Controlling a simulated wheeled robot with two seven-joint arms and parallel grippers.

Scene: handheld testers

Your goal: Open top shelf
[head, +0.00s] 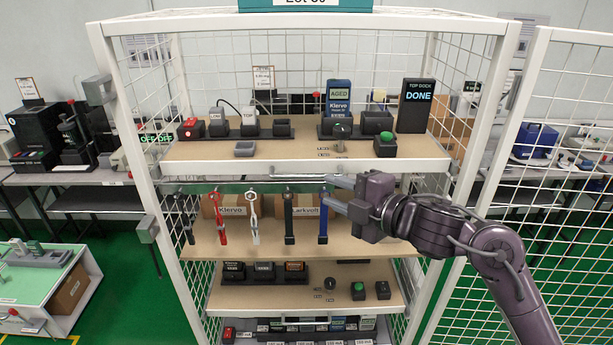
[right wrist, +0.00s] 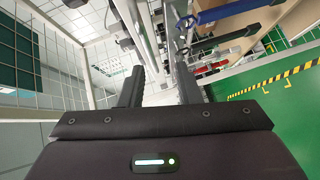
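The top shelf (head: 220,150) is a tan board in a white mesh cabinet, with several testers and docks on it. A thin metal bar handle (head: 290,177) runs along its front edge. My right gripper (head: 335,192) is at the right end of this handle, with its fingers pointing left and spread apart. In the right wrist view, the two fingers (right wrist: 160,88) are open, with pale rails beyond and between them. I cannot tell whether the handle lies between the fingers, and I see nothing gripped. My left gripper is not in view.
Hanging tools, including a red one (head: 221,220) and a blue one (head: 323,222), hang below the top shelf, the blue one close to my right gripper. Lower shelves (head: 300,290) hold more devices. A mesh door (head: 560,180) stands open at right. A cart (head: 50,285) is at left.

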